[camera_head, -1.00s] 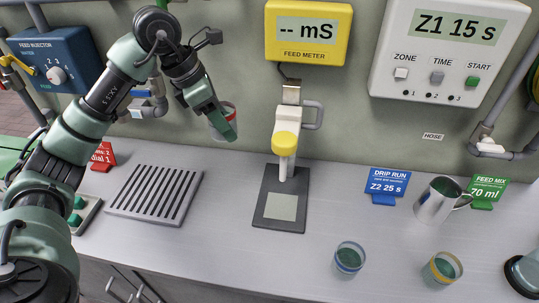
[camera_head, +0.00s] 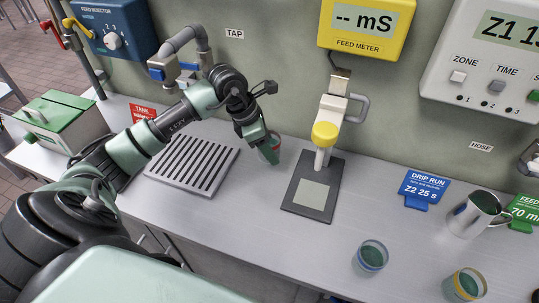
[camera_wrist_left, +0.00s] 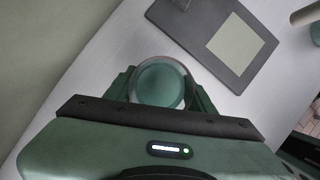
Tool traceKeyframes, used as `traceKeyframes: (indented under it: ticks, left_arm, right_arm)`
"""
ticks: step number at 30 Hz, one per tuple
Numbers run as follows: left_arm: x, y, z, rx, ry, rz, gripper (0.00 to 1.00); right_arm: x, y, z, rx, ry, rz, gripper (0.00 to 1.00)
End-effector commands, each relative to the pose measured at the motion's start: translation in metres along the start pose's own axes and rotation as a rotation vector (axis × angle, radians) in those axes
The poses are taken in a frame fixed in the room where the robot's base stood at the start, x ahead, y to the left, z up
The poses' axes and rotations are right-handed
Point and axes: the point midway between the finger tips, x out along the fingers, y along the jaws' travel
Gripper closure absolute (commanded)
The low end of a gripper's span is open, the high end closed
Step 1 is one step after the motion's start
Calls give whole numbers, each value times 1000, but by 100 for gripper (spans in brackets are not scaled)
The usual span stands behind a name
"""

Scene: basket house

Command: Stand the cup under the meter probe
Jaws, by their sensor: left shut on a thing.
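My left gripper (camera_head: 262,142) is shut on a clear cup with a reddish rim (camera_head: 274,153), left of the meter stand. In the left wrist view the cup (camera_wrist_left: 160,84) sits between the fingers (camera_wrist_left: 160,98), seen from above with a green inside. I cannot tell whether its bottom touches the counter. The meter probe (camera_head: 324,138) has a yellow cap and hangs over a dark base plate (camera_head: 293,203) with a pale square pad (camera_head: 311,194). The plate also shows in the left wrist view (camera_wrist_left: 190,38), beside and apart from the cup. My right gripper is not in view.
A slotted grey drain tray (camera_head: 190,165) lies left of the cup. A blue-rimmed cup (camera_head: 371,257), a yellow-rimmed cup (camera_head: 466,284) and a metal jug (camera_head: 476,213) stand at the right. The counter between base plate and front edge is clear.

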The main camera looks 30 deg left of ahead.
Motion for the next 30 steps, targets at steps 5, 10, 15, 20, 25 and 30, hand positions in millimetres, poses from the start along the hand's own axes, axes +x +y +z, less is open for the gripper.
traceKeyframes:
  ticks: [5, 10, 15, 20, 25, 30]
  left_arm:
    - [22, -1, -9, -3, 1, -5, 90]
    - [37, -1, -16, 0, 1, -1, 90]
    - [36, 0, -16, 1, 1, 0, 90]
    - [40, 0, -17, 1, 2, 0, 43]
    - [39, -1, -17, 1, 2, 0, 24]
    - [39, -1, -17, 1, 1, -1, 24]
  right_arm:
    - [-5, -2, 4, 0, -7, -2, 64]
    - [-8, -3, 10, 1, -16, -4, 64]
    - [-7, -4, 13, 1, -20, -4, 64]
    - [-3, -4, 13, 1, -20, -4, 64]
    - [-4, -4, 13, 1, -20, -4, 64]
    - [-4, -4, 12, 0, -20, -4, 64]
